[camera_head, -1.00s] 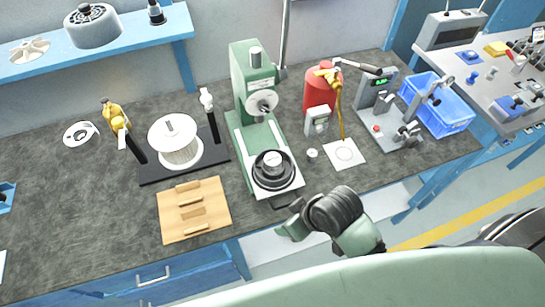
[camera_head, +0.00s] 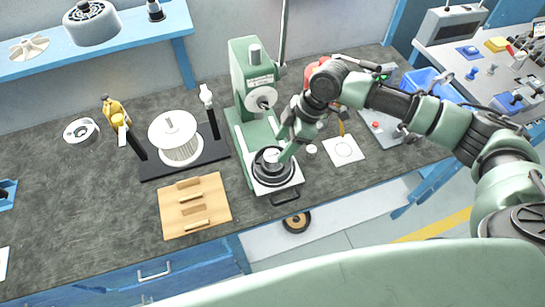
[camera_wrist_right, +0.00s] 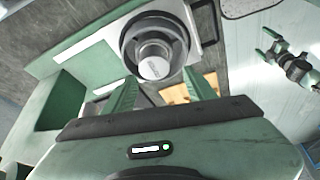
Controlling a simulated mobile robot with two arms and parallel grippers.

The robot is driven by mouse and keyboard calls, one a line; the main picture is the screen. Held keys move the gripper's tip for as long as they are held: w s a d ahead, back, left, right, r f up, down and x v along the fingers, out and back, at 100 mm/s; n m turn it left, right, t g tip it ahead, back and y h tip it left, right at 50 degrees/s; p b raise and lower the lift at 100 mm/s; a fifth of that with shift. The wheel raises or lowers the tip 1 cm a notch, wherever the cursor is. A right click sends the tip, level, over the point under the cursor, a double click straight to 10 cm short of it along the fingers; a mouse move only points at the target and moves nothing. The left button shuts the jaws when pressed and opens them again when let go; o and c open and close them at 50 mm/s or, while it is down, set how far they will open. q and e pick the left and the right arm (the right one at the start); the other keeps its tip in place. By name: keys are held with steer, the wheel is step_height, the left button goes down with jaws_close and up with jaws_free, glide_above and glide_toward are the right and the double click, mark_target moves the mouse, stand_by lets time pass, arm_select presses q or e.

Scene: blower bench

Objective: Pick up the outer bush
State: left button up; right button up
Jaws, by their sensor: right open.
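A silver ring-shaped part, which may be the outer bush (camera_head: 271,156), stands upright in the black round holder (camera_head: 262,172) on the green press's base. The right wrist view shows it as a short silver cylinder (camera_wrist_right: 153,67) inside the dark ring. My right gripper (camera_head: 284,148) is over the holder, partly hiding the silver part. Its open fingers (camera_wrist_right: 161,92) lie either side of the part in the wrist view; I see no contact.
The green press (camera_head: 252,75) rises directly behind the holder. A small light cylinder (camera_head: 311,149) and a white card (camera_head: 344,150) lie to its right. A wooden block tray (camera_head: 215,222) and a wire spool stand (camera_head: 151,171) are to its left.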

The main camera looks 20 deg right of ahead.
mark_target(275, 155)
steer(key=p+x, duration=0.1)
steer(key=x, duration=0.1)
steer(key=p+x, duration=0.1)
steer(key=x, duration=0.1)
steer(key=p+x, duration=0.1)
steer(key=x, duration=0.1)
steer(key=shift+w+d, duration=0.2)
steer(key=shift+w, duration=0.2)
steer(key=shift+a+f, duration=0.1)
steer(key=shift+f, duration=0.4)
steer(key=c, duration=1.2)
steer(key=shift+w+r, duration=0.1)
jaws_close()
steer(key=shift+r, duration=0.1)
